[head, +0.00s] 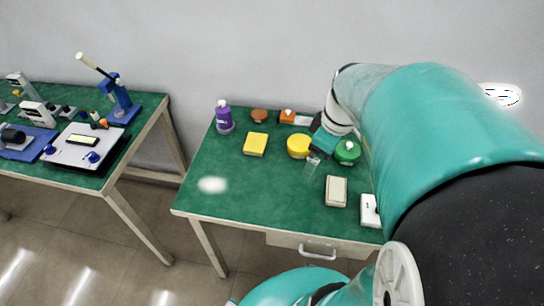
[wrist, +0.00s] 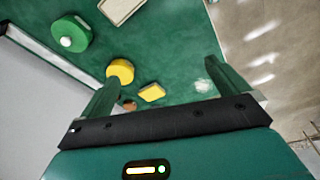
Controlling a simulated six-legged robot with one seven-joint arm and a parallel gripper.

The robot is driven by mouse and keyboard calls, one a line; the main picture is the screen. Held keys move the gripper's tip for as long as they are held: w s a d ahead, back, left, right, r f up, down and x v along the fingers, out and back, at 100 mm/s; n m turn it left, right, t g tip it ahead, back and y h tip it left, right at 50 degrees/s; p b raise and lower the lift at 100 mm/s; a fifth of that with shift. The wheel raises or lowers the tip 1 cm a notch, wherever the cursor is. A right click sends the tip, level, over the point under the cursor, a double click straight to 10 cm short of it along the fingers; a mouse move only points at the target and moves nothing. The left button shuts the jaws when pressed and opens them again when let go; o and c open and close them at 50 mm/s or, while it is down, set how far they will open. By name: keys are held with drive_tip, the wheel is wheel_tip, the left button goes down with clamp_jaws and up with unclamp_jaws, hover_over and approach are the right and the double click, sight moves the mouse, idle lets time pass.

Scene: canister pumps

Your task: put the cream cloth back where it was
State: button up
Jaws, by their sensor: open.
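The cream cloth (head: 336,190) looks like a flat, folded rectangle lying on the green tabletop, near the front right. Part of a cream rectangle, seemingly the same cloth (wrist: 122,8), shows at the top edge of the wrist view. My gripper (head: 312,168) is above the table, behind and to the left of the cloth and apart from it. In the wrist view my gripper (wrist: 161,72) has its two fingers wide apart, with nothing held between them.
A yellow round canister (head: 298,146) and a green one (head: 347,152) stand by my gripper. A yellow folded pad (head: 255,144), purple bottle (head: 224,119), brown round thing (head: 259,116) and orange item (head: 287,116) are further back. A white "1" card (head: 369,211) lies right. The front left is clear.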

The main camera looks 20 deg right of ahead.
drive_tip(key=s+a+r+m+t, duration=0.1)
drive_tip(key=s+a+r+m, duration=0.1)
drive_tip(key=a, duration=0.5)
drive_tip(key=s+a+r+m+t, duration=0.2)
drive_tip(key=a+r+m, duration=0.2)
drive_tip(key=a, duration=0.3)
drive_tip(key=shift+s+r+m+t+h, duration=0.3)
drive_tip(key=shift+s+r+h, duration=0.1)
drive_tip(key=shift+r, duration=0.45)
drive_tip(key=shift+a, duration=0.1)
